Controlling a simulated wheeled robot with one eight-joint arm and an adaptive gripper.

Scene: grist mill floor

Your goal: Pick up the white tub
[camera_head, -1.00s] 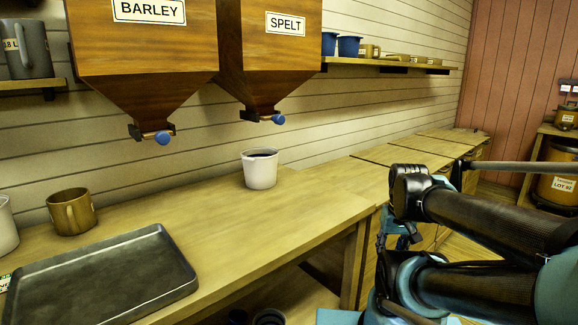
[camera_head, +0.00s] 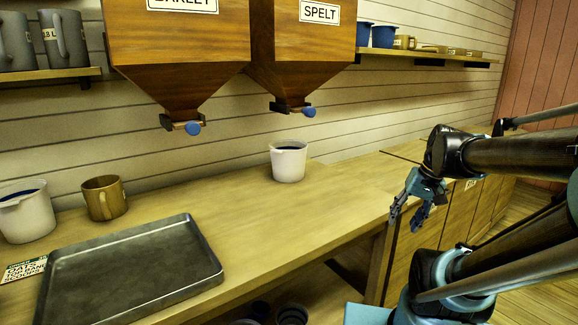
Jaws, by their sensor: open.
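A white tub (camera_head: 288,163) with a dark inside stands upright on the wooden bench, below and in front of the SPELT hopper. A second white tub (camera_head: 26,214), with a handle or spout at its left and a dark inside, stands at the far left of the bench. My gripper (camera_head: 406,221) is open and empty, at the right of the bench's front edge. It is apart from both tubs, to the right of and lower in the picture than the nearer one.
A dark metal tray (camera_head: 70,252) lies on the bench front left, with a brown mug (camera_head: 104,198) behind it. The BARLEY hopper (camera_head: 175,60) and SPELT hopper (camera_head: 300,50) hang above. The bench (camera_head: 235,215) is clear between tray and tub.

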